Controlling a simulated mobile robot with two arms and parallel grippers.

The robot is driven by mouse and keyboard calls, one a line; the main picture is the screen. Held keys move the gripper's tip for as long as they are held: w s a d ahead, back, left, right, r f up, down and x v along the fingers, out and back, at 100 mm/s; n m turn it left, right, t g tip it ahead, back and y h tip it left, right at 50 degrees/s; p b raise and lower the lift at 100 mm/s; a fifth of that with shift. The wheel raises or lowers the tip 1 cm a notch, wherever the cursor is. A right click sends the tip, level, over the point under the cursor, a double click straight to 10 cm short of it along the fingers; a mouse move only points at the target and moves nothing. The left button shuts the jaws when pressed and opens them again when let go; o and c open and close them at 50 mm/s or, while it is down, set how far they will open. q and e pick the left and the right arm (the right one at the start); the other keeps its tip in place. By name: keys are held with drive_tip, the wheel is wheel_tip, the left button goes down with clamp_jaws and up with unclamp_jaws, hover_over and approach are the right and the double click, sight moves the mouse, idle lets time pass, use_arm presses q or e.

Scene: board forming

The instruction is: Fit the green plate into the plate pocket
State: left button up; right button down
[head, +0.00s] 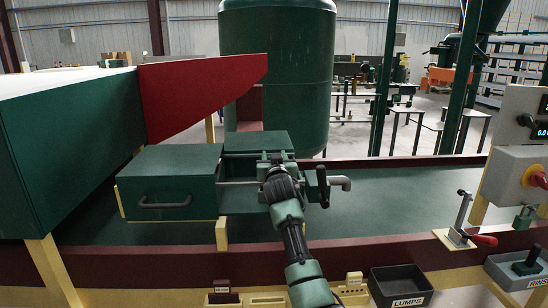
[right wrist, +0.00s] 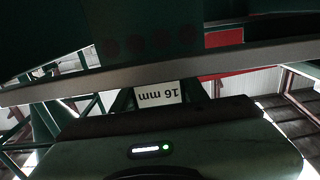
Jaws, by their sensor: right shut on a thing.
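My right gripper (head: 276,160) reaches in from below in the head view, at the front right of the green boxes on the machine. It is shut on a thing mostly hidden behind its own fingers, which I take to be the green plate. In the right wrist view a white label (right wrist: 163,93) reading "16 mm", upside down, shows between the fingers. A pale grey bar (right wrist: 60,87) crosses just beyond. Dark green surface with several dark round spots (right wrist: 135,46) lies behind the bar. I cannot make out the plate pocket. My left gripper is not in view.
A green box (head: 170,165) with a dark handle stands left of my gripper. The green bed (head: 410,200) is clear further right, before a lever clamp (head: 462,220).

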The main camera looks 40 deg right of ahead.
drive_tip(key=shift+f+b, duration=0.95)
drive_tip(key=shift+f, duration=0.45)
drive_tip(key=c, duration=0.7)
unclamp_jaws()
drive_tip(key=shift+s, duration=0.1)
drive_tip(key=b+v, duration=0.1)
drive_tip(key=v, duration=0.6)
drive_tip(key=shift+s+a, duration=0.25)
